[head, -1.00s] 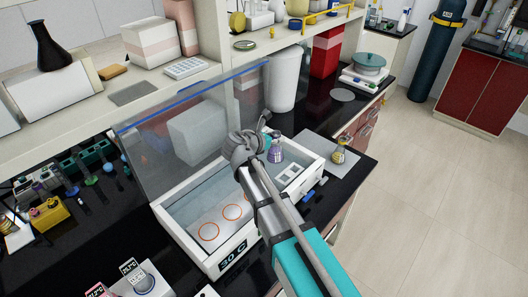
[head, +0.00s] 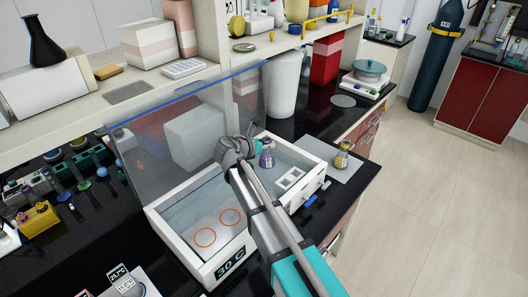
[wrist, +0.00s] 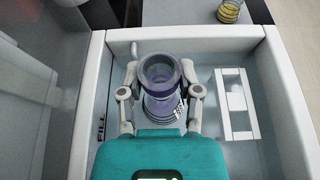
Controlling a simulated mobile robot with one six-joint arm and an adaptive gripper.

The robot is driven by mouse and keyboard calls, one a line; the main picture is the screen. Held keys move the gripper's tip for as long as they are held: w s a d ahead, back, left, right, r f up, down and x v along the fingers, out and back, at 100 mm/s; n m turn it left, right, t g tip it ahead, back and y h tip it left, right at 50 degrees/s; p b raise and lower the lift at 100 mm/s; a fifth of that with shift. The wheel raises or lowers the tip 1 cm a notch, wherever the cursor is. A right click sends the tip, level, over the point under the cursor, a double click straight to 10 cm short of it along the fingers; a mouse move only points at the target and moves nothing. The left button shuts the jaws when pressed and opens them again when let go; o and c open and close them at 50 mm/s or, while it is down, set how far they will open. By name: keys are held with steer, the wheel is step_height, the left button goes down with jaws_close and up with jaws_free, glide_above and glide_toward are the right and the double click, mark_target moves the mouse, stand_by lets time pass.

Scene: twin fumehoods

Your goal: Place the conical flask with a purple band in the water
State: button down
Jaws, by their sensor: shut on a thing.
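The conical flask with a purple band (head: 267,159) is upright inside the outline of the white water bath (head: 180,243), towards its right end. My gripper (wrist: 160,90) is shut on this flask, one finger on each side; in the wrist view I look down into the flask's open mouth (wrist: 161,74). The bath's clear lid (head: 185,130) stands open behind, and its front display reads 30 C. The pale water (head: 180,208) shows in the bath. I cannot tell whether the flask's base touches the water or the bath floor.
A white rack with square openings (wrist: 234,103) lies in the bath right of the flask. Orange rings (head: 205,237) mark its left floor. A yellow-banded flask (head: 342,154) stands on a grey mat outside. A shelf (head: 130,108) runs behind.

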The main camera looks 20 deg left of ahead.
mark_target(264, 150)
steer(key=shift+w+a+f+b, duration=0.2)
steer(key=shift+f+b, duration=0.15)
steer(key=shift+w+a+f+b, duration=0.15)
steer(key=shift+f+b, duration=0.2)
steer(key=shift+s+f+b, duration=0.1)
steer(key=shift+f+b, duration=1.2)
steer(key=shift+f, duration=0.05)
steer(key=shift+f, duration=0.15)
steer(key=shift+c, duration=1.5)
jaws_free()
steer(key=shift+r, duration=0.25)
steer(key=shift+s+r, duration=0.1)
steer(key=shift+s, duration=0.1)
steer(key=p+v, duration=0.4)
steer(key=v, duration=0.7)
steer(key=shift+s+a+p, duration=0.15)
steer(key=shift+s+p, duration=0.05)
steer(key=shift+p, duration=0.1)
